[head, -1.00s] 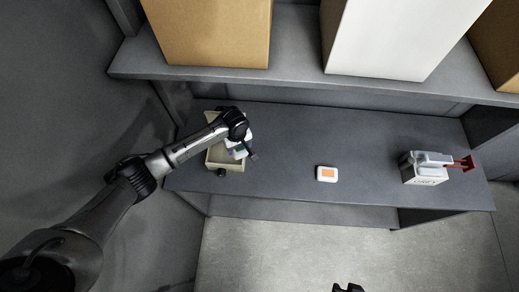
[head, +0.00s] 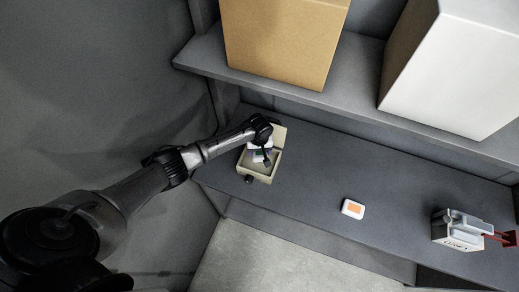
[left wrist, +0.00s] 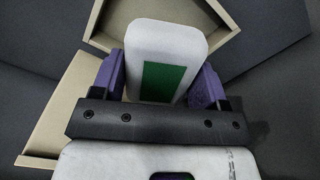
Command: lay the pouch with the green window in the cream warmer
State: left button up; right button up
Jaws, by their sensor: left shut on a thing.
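The white pouch with the green window (left wrist: 160,35) is between the purple fingers of my left gripper (left wrist: 160,82) in the left wrist view. My left gripper is shut on it. In the head view my left gripper (head: 264,156) and the pouch are over the open cream warmer (head: 258,177), at the left end of the dark counter. My arm hides part of both. The warmer's cream walls (left wrist: 98,25) show around the pouch's far end in the left wrist view. Whether the pouch touches the warmer's floor, I cannot tell. My right gripper is out of view.
A white pouch with an orange window (head: 353,208) lies flat on the counter (head: 315,180). A cardboard box (head: 280,40) and a white box (head: 450,65) stand on the shelf above. The counter's middle is mostly clear.

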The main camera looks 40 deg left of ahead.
aim_at(245, 165)
pick_arm(q)
jog(key=shift+f+b, duration=1.85)
jog(key=shift+f, duration=1.5)
jog(key=shift+b, duration=0.3)
jog(key=shift+f+b, duration=0.35)
jog(key=shift+f, duration=0.25)
jog(key=o, duration=1)
